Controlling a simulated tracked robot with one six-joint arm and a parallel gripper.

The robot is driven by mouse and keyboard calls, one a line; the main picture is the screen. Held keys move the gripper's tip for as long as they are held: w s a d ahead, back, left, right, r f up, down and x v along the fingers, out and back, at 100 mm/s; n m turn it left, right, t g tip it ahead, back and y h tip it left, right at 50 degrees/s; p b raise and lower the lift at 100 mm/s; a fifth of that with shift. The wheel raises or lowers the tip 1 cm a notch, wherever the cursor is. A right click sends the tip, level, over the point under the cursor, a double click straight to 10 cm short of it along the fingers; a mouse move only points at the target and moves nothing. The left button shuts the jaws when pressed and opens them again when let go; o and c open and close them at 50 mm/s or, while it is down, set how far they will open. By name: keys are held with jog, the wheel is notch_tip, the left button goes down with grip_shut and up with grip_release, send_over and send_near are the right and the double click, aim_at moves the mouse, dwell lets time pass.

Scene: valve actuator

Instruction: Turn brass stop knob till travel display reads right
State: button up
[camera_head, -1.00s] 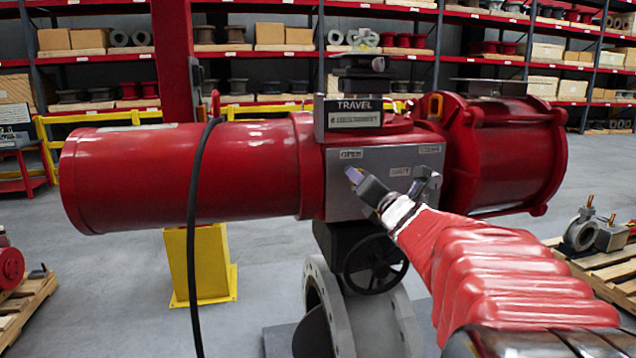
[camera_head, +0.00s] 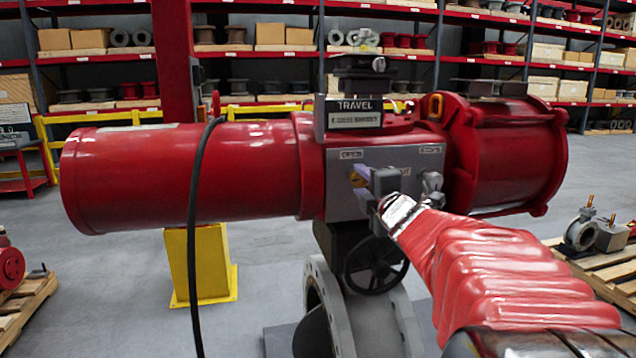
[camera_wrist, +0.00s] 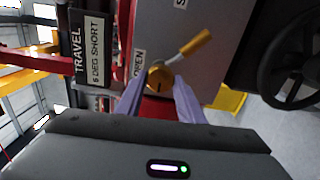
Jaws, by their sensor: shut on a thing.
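The brass stop knob (camera_wrist: 160,76) sits under the OPEN label on the grey panel (camera_head: 392,160) of the red actuator. It has a dark slot or mark on its face. My gripper (camera_wrist: 160,82) is shut on it, with one pale finger on each side; in the head view the gripper (camera_head: 362,178) reaches the panel from the right. The travel display (camera_wrist: 97,62) seems to read "5 DEG SHORT" in the wrist view; its text in the head view (camera_head: 354,119) is too blurred to read.
A grey rod with a brass end (camera_wrist: 192,44) stands close beside the knob. A black handwheel (camera_head: 376,264) is below the panel. A black cable (camera_head: 194,230) hangs in front of the red cylinder (camera_head: 250,170). Pallets stand on the floor at both sides.

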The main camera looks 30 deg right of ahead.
jog(key=shift+d+f+m, duration=0.15)
jog(key=shift+f+m, duration=0.15)
jog(key=o, duration=0.7)
jog(key=shift+s, duration=0.1)
jog(key=o, duration=0.4)
jog(key=shift+r, duration=0.2)
jog(key=shift+c, duration=0.2)
